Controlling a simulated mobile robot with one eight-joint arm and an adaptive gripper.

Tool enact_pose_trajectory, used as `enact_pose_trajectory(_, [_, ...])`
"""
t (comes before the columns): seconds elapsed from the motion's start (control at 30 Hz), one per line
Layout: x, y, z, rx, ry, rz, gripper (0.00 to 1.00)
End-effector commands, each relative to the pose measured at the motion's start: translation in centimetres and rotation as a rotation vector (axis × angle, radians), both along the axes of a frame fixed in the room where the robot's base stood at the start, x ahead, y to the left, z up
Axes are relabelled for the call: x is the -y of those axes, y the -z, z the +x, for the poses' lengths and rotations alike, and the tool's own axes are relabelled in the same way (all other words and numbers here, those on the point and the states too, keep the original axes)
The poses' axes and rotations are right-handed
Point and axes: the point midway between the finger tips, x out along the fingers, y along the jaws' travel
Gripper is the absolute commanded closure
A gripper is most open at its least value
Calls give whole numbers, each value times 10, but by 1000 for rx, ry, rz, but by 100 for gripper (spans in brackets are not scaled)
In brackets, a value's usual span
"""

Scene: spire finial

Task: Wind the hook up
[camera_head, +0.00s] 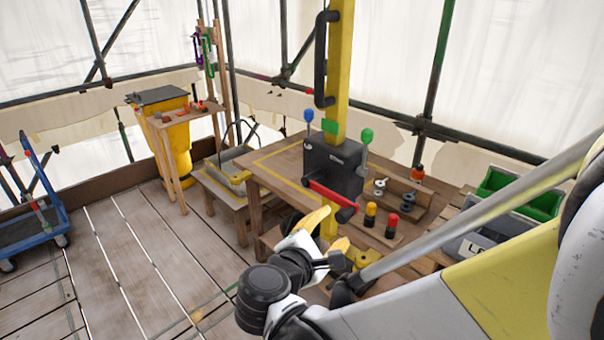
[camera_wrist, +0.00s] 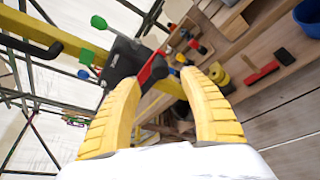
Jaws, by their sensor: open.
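A dark winch box (camera_head: 333,168) is fixed to a yellow post (camera_head: 338,75) above the wooden bench. A red crank arm (camera_head: 328,194) runs across its front, with a dark grip (camera_head: 346,213) at its lower right end. Blue and green knobbed levers stand on either side. In the wrist view, the winch (camera_wrist: 122,62) and red crank (camera_wrist: 150,70) lie just beyond my fingertips. My gripper (camera_head: 330,229) is open and empty, below and slightly left of the grip and apart from it; its yellow fingers also show in the wrist view (camera_wrist: 160,80). I cannot make out the hook.
The wooden bench (camera_head: 275,172) holds red and yellow knobs (camera_head: 370,215) and small metal parts right of the winch. Grey and green bins (camera_head: 520,200) stand further right. A yellow bin (camera_head: 175,135) and blue trolley (camera_head: 30,220) stand left. Floor planks left of the bench are clear.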

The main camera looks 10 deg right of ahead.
Motion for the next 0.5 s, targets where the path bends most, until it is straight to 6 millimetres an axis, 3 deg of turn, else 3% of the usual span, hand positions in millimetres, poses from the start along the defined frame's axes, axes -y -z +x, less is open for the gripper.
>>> enact_pose_trajectory(0.3, [37,19,47,0,4,4,49])
enact_pose_trajectory(0.5, [46,22,60,0,1,3,49])
